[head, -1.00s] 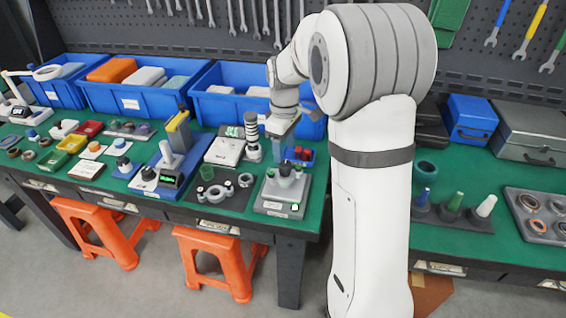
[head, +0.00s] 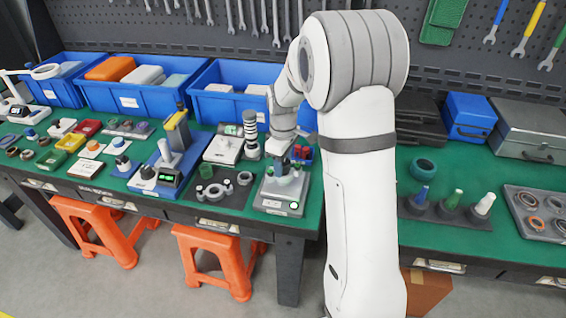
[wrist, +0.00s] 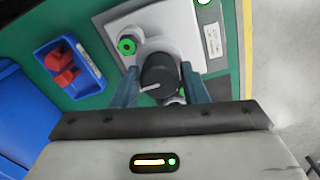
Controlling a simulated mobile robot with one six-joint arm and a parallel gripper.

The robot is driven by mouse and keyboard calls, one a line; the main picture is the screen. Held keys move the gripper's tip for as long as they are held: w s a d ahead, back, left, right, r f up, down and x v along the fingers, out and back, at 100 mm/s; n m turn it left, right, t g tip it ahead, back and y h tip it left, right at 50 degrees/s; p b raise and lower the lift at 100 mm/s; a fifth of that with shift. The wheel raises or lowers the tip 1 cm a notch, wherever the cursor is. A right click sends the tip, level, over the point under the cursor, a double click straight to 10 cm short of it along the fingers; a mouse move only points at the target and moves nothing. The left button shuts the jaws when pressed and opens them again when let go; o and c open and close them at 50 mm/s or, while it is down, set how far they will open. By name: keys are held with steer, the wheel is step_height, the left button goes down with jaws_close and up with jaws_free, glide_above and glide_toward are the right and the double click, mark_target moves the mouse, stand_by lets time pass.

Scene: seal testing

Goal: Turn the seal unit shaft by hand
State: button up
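The seal unit (head: 270,202) sits on the green bench near its front edge, with a grey base and a lit green light. In the wrist view its base (wrist: 187,22) is pale, with a green-ringed fitting (wrist: 127,46) beside the housing. Its shaft end is a dark round knob (wrist: 158,76) with a white line pointing left. My gripper (wrist: 160,72) is over the unit with one finger on each side of the knob. Narrow gaps seem to show beside the knob, so the fingers look open around it. In the head view my gripper (head: 281,164) partly hides the shaft.
A blue tray with red parts (wrist: 68,66) lies close beside the unit. A striped cylinder (head: 251,138) and a dark mat with rings (head: 217,192) are to its left. Large blue bins (head: 228,105) stand behind. Stands with coloured cones (head: 450,207) are on the right.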

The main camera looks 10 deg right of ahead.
steer(key=c, duration=0.6)
steer(key=shift+m, duration=0.6)
steer(key=shift+d+m, duration=0.1)
steer(key=shift+m, duration=1.8)
steer(key=shift+m+b, duration=0.4)
steer(key=shift+m, duration=2.3)
steer(key=shift+d+m, duration=0.1)
steer(key=shift+m, duration=5.9)
